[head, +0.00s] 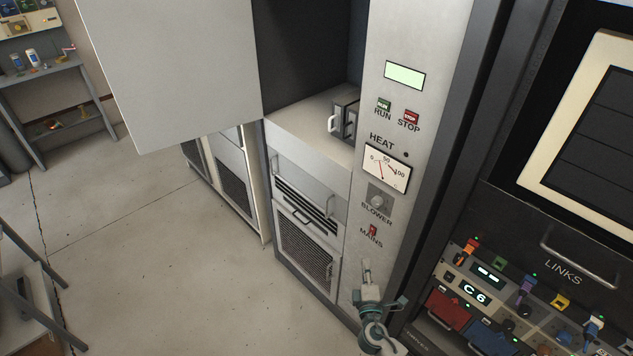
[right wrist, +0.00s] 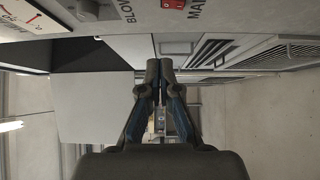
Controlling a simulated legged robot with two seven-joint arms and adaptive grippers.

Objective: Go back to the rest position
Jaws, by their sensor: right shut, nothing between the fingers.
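My right gripper (head: 367,268) is at the lower middle of the head view, in front of the light grey control panel (head: 425,60) and below its red MAINS switch (head: 373,230). Its fingers are shut with nothing between them. In the right wrist view the closed fingertips (right wrist: 159,70) are at the middle, apart from the panel. The red MAINS switch (right wrist: 172,4) shows at the top edge there. My left gripper is in neither view.
A white cabinet door (head: 175,70) stands open at upper left. A dark unit with a handle (head: 345,120) sits in the open bay. The LINKS panel (head: 535,270) with plugs is at right. A shelf (head: 55,90) stands far left. The floor (head: 130,240) between is clear.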

